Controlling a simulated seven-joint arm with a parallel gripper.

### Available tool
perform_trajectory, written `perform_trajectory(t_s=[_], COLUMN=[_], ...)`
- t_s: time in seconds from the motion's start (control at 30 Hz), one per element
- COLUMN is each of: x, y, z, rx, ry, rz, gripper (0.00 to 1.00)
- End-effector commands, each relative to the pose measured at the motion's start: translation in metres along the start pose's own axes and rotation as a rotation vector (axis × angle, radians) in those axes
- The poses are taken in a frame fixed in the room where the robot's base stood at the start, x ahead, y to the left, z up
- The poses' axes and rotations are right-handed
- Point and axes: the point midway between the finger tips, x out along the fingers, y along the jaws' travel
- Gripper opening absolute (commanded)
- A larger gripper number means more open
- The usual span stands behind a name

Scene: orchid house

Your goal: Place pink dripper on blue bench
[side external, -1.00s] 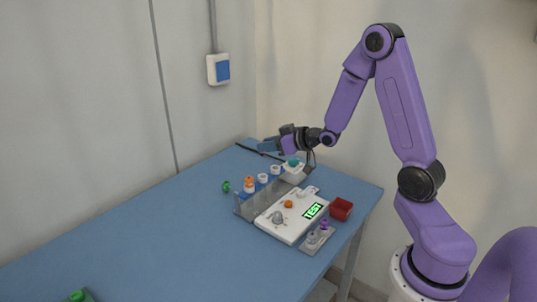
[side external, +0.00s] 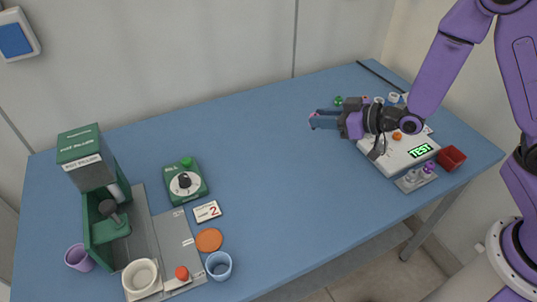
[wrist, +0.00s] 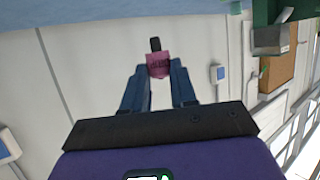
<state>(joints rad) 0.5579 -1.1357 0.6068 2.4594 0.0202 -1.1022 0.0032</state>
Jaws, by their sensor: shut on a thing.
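The pink dripper (wrist: 158,66) is held between the two blue fingers of my gripper (wrist: 159,78) in the wrist view, with a black end sticking out beyond the fingertips. The jaws are shut on the dripper, which appears held above the bench.
A white device reading TEST (side external: 400,155) and a red box (side external: 451,158) stand at right. At left are a green pot filler (side external: 80,150), a green dial box (side external: 186,182), an orange disc (side external: 209,240), a blue cup (side external: 219,265) and a purple cup (side external: 79,257). The bench's middle is clear.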

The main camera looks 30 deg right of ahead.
Motion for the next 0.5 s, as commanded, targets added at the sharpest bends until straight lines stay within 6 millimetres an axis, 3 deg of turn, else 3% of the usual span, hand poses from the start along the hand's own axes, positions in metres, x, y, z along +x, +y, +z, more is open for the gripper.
perform_trajectory(t_s=[0.03, 0.2, 0.4, 0.5], x=[0.003, 0.001, -0.015, -0.024], y=[-0.027, -0.103, -0.176, -0.2], z=[0.007, 0.027, 0.053, 0.063], rx=[-0.018, -0.065, -0.115, -0.132], ry=[-0.006, -0.005, -0.005, -0.004], rz=[-0.04, -0.15, -0.268, -0.311], gripper=[0.0, 0.0, 0.0, 0.0])
